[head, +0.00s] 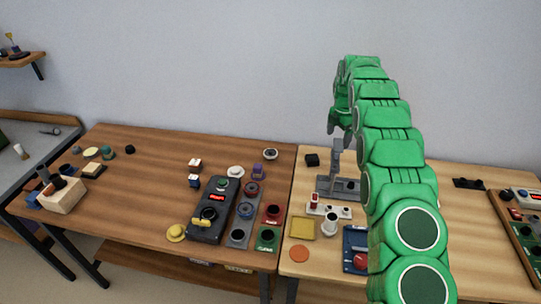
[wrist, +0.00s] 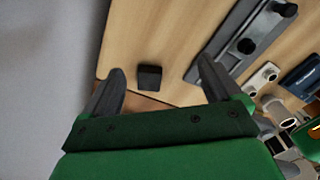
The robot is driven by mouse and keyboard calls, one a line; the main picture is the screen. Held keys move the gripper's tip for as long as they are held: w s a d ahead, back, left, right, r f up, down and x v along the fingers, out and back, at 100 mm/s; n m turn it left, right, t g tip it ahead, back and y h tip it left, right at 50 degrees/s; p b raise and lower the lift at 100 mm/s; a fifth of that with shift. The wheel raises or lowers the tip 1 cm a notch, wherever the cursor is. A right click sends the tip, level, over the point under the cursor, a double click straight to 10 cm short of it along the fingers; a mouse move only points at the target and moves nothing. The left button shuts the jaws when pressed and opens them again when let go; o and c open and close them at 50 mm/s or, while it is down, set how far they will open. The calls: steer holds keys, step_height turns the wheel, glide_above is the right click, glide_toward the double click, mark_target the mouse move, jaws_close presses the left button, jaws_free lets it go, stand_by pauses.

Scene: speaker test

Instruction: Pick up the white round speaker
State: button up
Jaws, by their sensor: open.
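A low white round piece (head: 236,172) lies on the left wooden table, behind the dark control box. A second small round piece, pale-rimmed with a dark centre (head: 270,154), lies near that table's back right edge. I cannot tell for sure which is the speaker. My gripper (head: 340,128) hangs over the back of the right table, right of both pieces. In the wrist view my gripper (wrist: 160,65) is open and empty, with a small black block (wrist: 149,76) on the table visible between its fingers. Neither white round piece can be made out in the wrist view.
The dark control box (head: 212,212) and several coloured blocks with round tops crowd the left table's right front. A wooden box (head: 63,195) stands at the far left. The left table's middle is mostly clear.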

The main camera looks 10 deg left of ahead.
steer(key=a+f+n, duration=0.2)
steer(key=a+n, duration=0.1)
steer(key=a, duration=1.2)
steer(key=n, duration=0.1)
glide_above(270, 153)
steer(key=shift+w+d+f, duration=0.1)
steer(key=shift+d+f, duration=0.15)
steer(key=shift+f, duration=0.15)
steer(key=shift+a+f, duration=0.2)
steer(key=shift+f, duration=3.65)
steer(key=c, duration=1.2)
steer(key=shift+r, duration=0.1)
steer(key=shift+c, duration=0.2)
steer(key=shift+w+r, duration=0.1)
steer(key=shift+r, duration=1.5)
steer(key=shift+s+r, duration=0.2)
steer(key=shift+s, duration=0.05)
